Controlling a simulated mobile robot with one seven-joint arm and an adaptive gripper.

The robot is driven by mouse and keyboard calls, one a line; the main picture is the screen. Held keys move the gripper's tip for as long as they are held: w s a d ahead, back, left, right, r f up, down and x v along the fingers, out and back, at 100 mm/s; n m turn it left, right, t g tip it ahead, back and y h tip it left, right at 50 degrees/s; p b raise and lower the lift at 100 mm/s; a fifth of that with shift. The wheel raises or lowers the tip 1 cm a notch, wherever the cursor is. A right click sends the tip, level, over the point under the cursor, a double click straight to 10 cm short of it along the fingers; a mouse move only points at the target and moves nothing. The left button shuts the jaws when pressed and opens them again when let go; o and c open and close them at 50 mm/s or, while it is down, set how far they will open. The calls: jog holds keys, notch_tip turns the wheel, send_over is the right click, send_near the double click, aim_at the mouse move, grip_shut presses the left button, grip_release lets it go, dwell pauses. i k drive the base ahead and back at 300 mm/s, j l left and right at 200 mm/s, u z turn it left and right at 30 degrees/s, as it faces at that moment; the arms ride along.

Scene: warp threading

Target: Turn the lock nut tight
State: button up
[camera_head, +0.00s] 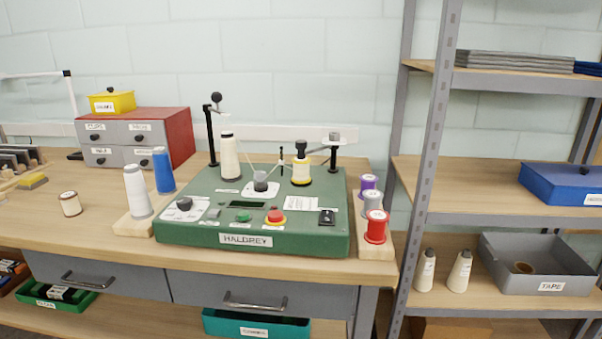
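A green machine (254,241) labelled HALDREY stands on the workbench. On its right rear, a small spool of pale yellow thread (301,172) stands upright. A black cap-like piece (301,147) sits above this spool and may be the lock nut; it is too small to tell whether it is tight. A tall cream cone of thread (230,158) stands on the left rear, next to a black post with a ball top (212,130). A grey-topped post (334,150) stands at the right rear. My gripper is not in view.
The machine's front has a red button (275,216), a green button (243,216) and a black dial (184,203). White and blue cones (138,192) stand at its left, several small spools (376,227) at its right. A grey shelf unit (431,150) stands right of the bench.

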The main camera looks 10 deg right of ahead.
aim_at(333, 137)
jog(key=i+l+u, duration=0.1)
jog(key=i+l, duration=0.55)
jog(key=i+l+u, duration=0.1)
jog(key=i+l, duration=0.55)
jog(key=l, duration=0.2)
